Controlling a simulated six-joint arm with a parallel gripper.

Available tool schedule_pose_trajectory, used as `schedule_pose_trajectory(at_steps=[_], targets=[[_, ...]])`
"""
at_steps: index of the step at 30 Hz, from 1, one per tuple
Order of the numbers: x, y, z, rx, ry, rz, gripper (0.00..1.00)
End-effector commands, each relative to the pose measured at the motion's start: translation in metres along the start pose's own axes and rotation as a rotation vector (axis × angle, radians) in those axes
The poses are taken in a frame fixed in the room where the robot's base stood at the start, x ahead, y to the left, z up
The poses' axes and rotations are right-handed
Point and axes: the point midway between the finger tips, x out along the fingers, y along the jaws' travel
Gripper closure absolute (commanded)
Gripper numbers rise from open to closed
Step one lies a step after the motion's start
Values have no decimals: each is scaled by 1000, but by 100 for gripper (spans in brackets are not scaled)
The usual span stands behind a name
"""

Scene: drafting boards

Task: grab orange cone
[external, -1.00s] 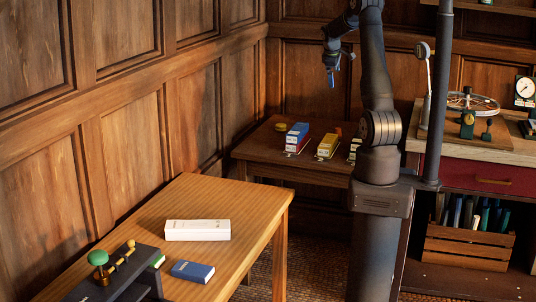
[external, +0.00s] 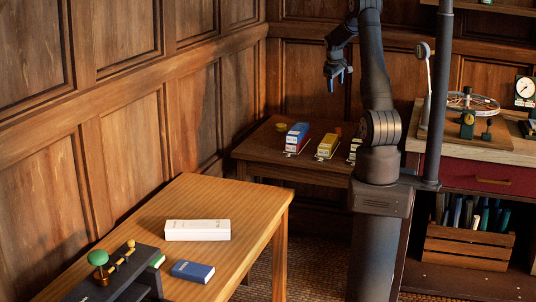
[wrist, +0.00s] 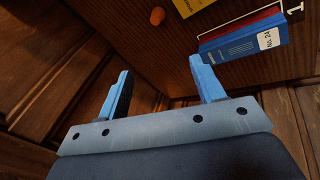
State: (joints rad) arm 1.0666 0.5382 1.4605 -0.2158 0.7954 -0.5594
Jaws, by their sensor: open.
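The orange cone (wrist: 157,15) shows in the wrist view as a small rounded orange shape near the top edge, on the dark wooden table. In the external view a small orange patch (external: 337,130) behind the yellow box seems to be the same cone, mostly hidden. My gripper (external: 339,79) is in the air above the back table, well apart from the cone. In the wrist view my gripper (wrist: 160,68) shows two blue fingers spread wide, with nothing between them.
The blue box also shows in the wrist view (wrist: 235,45), right of the cone. Panelled walls stand close behind.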

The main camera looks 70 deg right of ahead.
Motion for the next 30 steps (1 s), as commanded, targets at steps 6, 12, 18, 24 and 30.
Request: schedule_pose_trajectory(at_steps=[6, 12, 18, 24, 30], targets=[[61, 4, 12, 507, 22, -32, 38], [95, 5, 21, 832, 34, -50, 38], [109, 6, 23, 940, 38, -57, 38], [139, 4, 22, 941, 36, -57, 38], [175, 3, 20, 939, 36, -57, 38]])
